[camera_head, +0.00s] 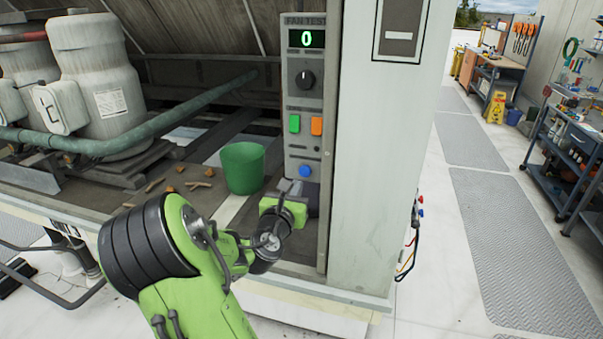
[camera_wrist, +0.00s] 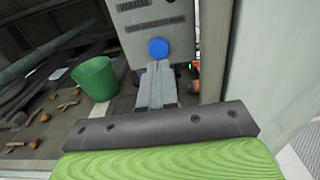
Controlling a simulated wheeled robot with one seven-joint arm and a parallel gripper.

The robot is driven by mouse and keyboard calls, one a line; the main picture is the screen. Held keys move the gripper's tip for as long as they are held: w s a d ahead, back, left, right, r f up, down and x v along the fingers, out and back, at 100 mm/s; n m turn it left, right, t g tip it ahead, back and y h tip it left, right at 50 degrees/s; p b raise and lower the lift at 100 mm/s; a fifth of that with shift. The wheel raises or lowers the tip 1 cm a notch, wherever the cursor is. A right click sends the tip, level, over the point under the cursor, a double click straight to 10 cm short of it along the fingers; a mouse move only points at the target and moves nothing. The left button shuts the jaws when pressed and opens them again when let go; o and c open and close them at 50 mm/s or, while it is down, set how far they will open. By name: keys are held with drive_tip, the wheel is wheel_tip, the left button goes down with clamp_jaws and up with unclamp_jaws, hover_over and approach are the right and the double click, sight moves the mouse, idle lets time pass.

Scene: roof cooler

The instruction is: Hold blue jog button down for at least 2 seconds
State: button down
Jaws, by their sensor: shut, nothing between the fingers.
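The blue jog button (camera_head: 305,171) is a round button near the bottom of the grey fan test panel (camera_head: 302,77). It also shows in the wrist view (camera_wrist: 158,48), just beyond my fingertips. My gripper (camera_head: 290,188) is shut and empty, just below and to the left of the button in the head view. In the wrist view the closed fingers (camera_wrist: 158,66) point at the lower edge of the button. I cannot tell whether they touch it. The panel display (camera_head: 306,39) reads 0.
Above the blue button are a green button (camera_head: 294,124), an orange button (camera_head: 317,126) and a black knob (camera_head: 305,79). A green bucket (camera_head: 243,167) stands left of the panel. A wide pale post (camera_head: 378,170) stands right. An orange tool (camera_wrist: 195,76) lies right of the fingers.

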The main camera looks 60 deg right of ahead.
sight(305, 172)
drive_tip(key=d, duration=0.3)
drive_tip(key=w+d, duration=0.1)
drive_tip(key=d, duration=0.1)
drive_tip(key=shift+d+p, duration=0.2)
drive_tip(key=shift+p, duration=0.1)
